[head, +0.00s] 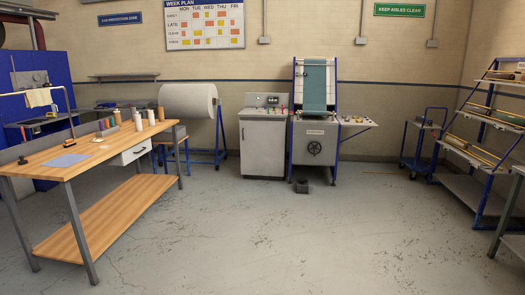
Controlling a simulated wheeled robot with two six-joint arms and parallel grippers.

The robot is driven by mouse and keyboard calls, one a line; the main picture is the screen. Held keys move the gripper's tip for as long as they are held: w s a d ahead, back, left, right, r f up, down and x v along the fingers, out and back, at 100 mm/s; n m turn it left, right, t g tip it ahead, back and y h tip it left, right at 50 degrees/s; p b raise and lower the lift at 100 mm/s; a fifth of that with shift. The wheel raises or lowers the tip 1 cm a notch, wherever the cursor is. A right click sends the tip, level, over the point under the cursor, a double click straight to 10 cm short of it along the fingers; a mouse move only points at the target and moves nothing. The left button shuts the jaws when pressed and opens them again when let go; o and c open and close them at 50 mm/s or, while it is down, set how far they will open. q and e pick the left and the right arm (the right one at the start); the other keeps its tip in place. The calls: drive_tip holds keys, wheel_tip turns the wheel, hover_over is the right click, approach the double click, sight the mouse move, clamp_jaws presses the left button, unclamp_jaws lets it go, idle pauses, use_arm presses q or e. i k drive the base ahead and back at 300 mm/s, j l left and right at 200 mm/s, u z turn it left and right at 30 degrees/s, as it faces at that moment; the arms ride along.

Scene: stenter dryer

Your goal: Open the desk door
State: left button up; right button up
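A light grey control desk (284,150) stands against the back wall near the middle of the head view. Its front door (262,152) looks shut, flush with the body. A small dark mark, perhaps the handle, shows near the door's upper left edge. A dark panel and small coloured controls sit on top of the desk. Neither of my grippers is in view.
The stenter machine (315,135) with a green cloth stands right of the desk, a small dark block (302,186) on the floor before it. A white roll (188,101) is to the left. A wooden workbench (90,152) fills the left foreground. The middle floor is clear.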

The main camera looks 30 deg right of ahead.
sight(261, 143)
drive_tip(key=i+l+z, duration=0.4)
drive_tip(key=i, duration=0.2)
drive_tip(key=i+l+z, duration=0.35)
drive_tip(key=i, duration=0.6)
drive_tip(key=i+z, duration=0.35)
drive_tip(key=i, duration=4.55)
drive_tip(key=j+u, duration=0.05)
drive_tip(key=j, duration=0.05)
